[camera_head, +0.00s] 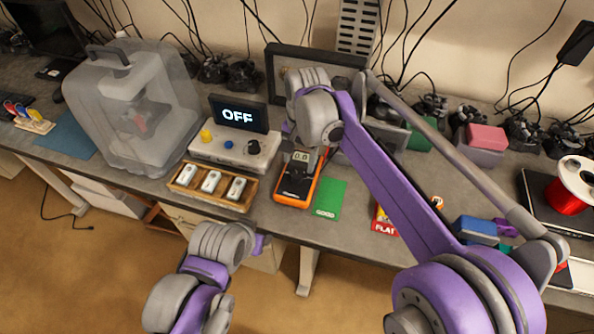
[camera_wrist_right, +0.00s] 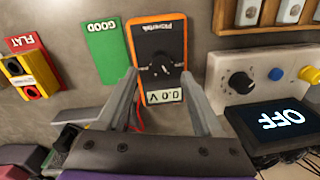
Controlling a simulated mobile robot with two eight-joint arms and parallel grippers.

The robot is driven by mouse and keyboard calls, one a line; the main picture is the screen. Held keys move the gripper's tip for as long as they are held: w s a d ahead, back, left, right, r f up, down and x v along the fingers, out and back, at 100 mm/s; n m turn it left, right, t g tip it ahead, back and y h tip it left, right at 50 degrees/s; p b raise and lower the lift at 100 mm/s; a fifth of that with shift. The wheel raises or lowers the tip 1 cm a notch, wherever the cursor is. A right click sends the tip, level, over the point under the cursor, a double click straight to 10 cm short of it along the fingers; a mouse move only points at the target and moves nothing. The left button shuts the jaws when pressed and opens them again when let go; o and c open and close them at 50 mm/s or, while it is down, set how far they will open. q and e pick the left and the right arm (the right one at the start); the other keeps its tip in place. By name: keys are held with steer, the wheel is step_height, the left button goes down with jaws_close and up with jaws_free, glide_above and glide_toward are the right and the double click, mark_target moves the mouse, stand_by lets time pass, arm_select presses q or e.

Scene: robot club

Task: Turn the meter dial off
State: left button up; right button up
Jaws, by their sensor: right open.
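The meter (camera_head: 283,198) is an orange-edged black handheld unit lying on the bench, partly covered by my right arm in the head view. In the right wrist view the meter (camera_wrist_right: 176,32) appears upside down, with its black dial (camera_wrist_right: 160,69) mid-body and its display (camera_wrist_right: 164,97) reading 0.0 V. The dial's exact setting is too small to read. My right gripper (camera_wrist_right: 160,76) is open above the meter, its fingers on either side of the dial, with nothing between them. Contact cannot be told. My left arm shows low in the head view; its fingers cannot be made out.
Left of the meter are a control box (camera_head: 205,148) with a screen (camera_head: 239,114) reading OFF and a wooden tray (camera_head: 180,192) of switches. A green GOOD card (camera_head: 329,198) lies just right of it. A red FLAT card (camera_head: 384,222) is farther right.

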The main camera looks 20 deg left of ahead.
mark_target(297, 175)
steer(key=f, duration=0.5)
steer(key=shift+w+a+f, duration=0.15)
steer(key=shift+a+f, duration=0.1)
steer(key=shift+f, duration=0.15)
jaws_close()
